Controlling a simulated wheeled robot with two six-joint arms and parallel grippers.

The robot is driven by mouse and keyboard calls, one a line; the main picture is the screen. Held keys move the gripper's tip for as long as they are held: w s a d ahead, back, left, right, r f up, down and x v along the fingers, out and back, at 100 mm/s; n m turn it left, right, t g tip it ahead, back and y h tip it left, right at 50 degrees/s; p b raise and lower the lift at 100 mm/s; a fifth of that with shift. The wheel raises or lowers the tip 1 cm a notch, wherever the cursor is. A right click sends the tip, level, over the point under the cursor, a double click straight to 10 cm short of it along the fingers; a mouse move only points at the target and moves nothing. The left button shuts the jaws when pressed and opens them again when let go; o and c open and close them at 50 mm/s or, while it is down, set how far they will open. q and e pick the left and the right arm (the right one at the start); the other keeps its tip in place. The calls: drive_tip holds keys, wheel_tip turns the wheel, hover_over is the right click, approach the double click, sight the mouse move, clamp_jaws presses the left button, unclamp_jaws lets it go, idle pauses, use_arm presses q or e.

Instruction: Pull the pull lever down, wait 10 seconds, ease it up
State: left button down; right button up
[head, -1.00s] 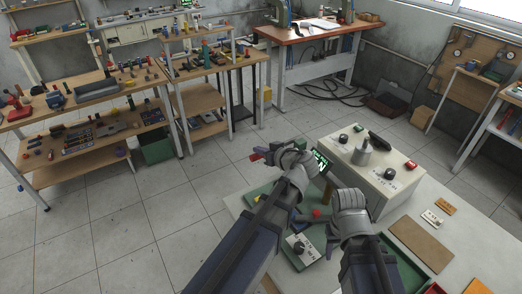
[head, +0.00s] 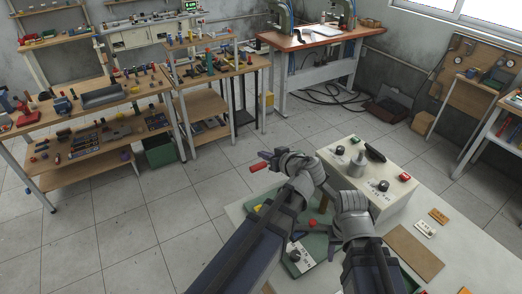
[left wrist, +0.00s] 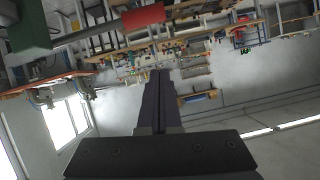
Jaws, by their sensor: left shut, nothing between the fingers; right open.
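A red grip, which looks like the pull lever's (head: 258,168), shows just below my left gripper's fingers in the head view. In the left wrist view the red grip (left wrist: 143,17) sits at the top, at the end of a grey bar leading to a green box (left wrist: 30,25). My left gripper (head: 266,156) is shut and empty; its dark fingers (left wrist: 158,75) are apart from the grip in the wrist view. My right gripper (head: 308,221) is open above the green panel, near a red knob. My left forearm hides the lever's mount in the head view.
A green panel (head: 318,246) with a black knob and a yellow button (head: 257,208) lies below. A brown board (head: 414,252) lies right. Floor left is clear.

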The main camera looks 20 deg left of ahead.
use_arm(q)
drive_tip(key=p+v, duration=0.1)
drive_tip(key=v, duration=0.4)
drive_tip(key=shift+s+d+r+p, duration=0.1)
drive_tip(key=shift+s+r+p, duration=0.1)
drive_tip(key=shift+s+p, duration=0.2)
drive_tip(key=s+d+f+m+g+h, duration=0.2)
drive_tip(key=s+f+m+g+h, duration=0.4)
drive_tip(key=s+f+m+h, duration=0.55)
drive_tip(key=shift+m+g+y, duration=0.7)
drive_tip(key=shift+m+y, duration=0.05)
drive_tip(key=shift+y, duration=0.2)
drive_tip(key=s+d+f+b, duration=0.1)
drive_tip(key=d+f+b, duration=0.1)
drive_tip(key=d, duration=0.1)
drive_tip(key=s+d+f+b, duration=0.1)
drive_tip(key=d+f+b, duration=0.1)
drive_tip(key=d+f, duration=0.1)
drive_tip(key=s+d+f+b, duration=0.1)
drive_tip(key=d+f+b, duration=0.2)
drive_tip(key=d, duration=0.1)
drive_tip(key=shift+s+d, duration=0.1)
drive_tip(key=shift+d, duration=0.25)
drive_tip(key=shift+s+d+f, duration=0.1)
drive_tip(key=shift+s+d, duration=0.2)
drive_tip(key=shift+d, duration=0.05)
idle(3.3)
